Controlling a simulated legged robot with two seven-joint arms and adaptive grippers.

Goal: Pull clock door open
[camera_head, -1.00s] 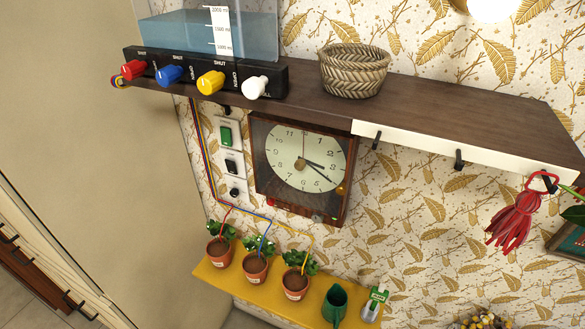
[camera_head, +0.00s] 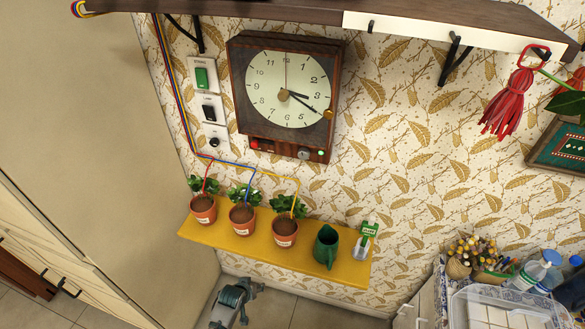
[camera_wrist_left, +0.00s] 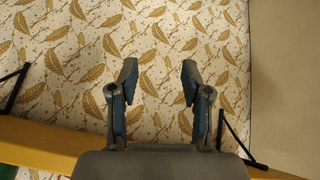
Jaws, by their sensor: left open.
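The clock (camera_head: 283,92) hangs on the wall under the dark shelf in the head view. It has a dark wooden frame, a pale round dial and a brass knob (camera_head: 328,114) at the right side of its front. Its door looks shut. My left gripper (camera_head: 238,296) is at the bottom of the head view, below the yellow shelf and well away from the clock. In the left wrist view the left gripper (camera_wrist_left: 156,75) has its two fingers spread and nothing between them, facing patterned wallpaper. The clock does not show in that view. My right gripper is not in view.
A yellow shelf (camera_head: 215,236) below the clock bears several potted plants, a green jug (camera_head: 326,246) and a small trowel. Switches (camera_head: 206,107) and coloured wires are left of the clock. A red tassel (camera_head: 508,103) hangs from the upper shelf at right.

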